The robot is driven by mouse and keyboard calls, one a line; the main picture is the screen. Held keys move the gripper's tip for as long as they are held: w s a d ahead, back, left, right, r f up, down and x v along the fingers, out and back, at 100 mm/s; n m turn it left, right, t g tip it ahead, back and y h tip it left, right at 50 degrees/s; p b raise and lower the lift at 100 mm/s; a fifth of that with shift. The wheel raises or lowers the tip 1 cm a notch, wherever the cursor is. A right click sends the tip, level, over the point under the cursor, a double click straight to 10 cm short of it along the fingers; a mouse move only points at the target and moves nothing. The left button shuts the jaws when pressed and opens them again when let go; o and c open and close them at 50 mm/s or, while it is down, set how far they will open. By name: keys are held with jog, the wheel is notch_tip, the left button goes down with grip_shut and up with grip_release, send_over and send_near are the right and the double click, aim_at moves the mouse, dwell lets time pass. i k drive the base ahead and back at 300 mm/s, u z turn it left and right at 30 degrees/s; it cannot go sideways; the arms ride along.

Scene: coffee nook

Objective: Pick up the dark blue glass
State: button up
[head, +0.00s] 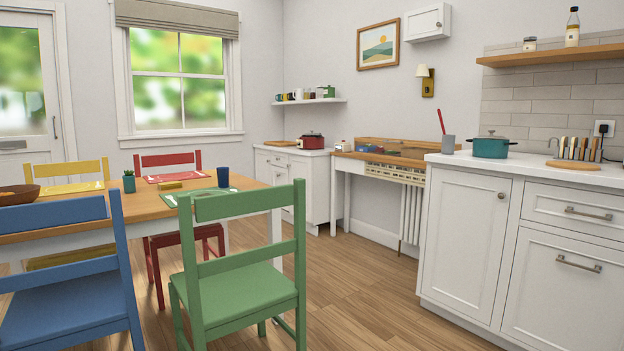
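The dark blue glass (223,177) stands upright on the wooden dining table (145,209), toward its right end. It is at the far edge of a green placemat (181,198), behind the green chair. My gripper does not show in the head view, so its state and its distance from the glass cannot be seen.
A green chair (243,210) and a blue chair (62,273) block the table's near side. Yellow (68,171) and red (168,160) chairs stand at its far side. A small potted plant (129,182) stands on the table. Floor (370,310) is clear between table and white cabinets (465,232).

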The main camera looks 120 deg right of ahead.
aim_at(224, 173)
jog(key=z, duration=3.45)
